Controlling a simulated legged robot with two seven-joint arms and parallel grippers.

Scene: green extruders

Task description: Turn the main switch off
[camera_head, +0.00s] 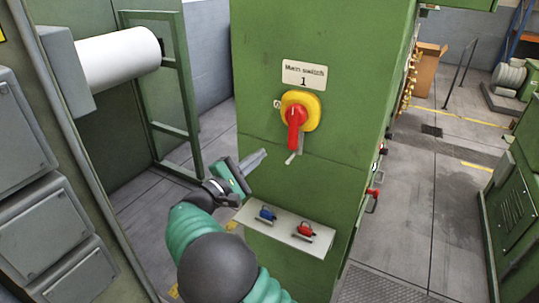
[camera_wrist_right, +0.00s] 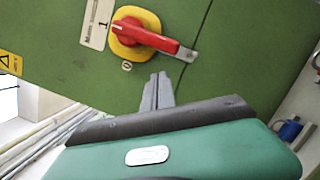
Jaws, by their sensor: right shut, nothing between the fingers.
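The main switch (camera_head: 299,112) is a red handle on a yellow plate, on the face of a green cabinet. Its red handle points down in the head view, away from the "1" label; a "0" mark sits on the plate's left side. A small grey metal tab (camera_head: 302,146) shows by the handle's lower end. In the wrist view the switch handle (camera_wrist_right: 147,36) points right. My right gripper (camera_head: 262,155) is shut and empty, lower left of the handle and apart from it. Its closed fingers (camera_wrist_right: 158,78) show in the wrist view. My left gripper is not in view.
The "Main switch 1" label (camera_head: 304,75) is above the switch. A small shelf (camera_head: 283,236) below holds a blue padlock (camera_head: 267,214) and a red padlock (camera_head: 305,230). A white roll (camera_head: 120,57) and grey boxes stand at the left. Open floor lies to the right.

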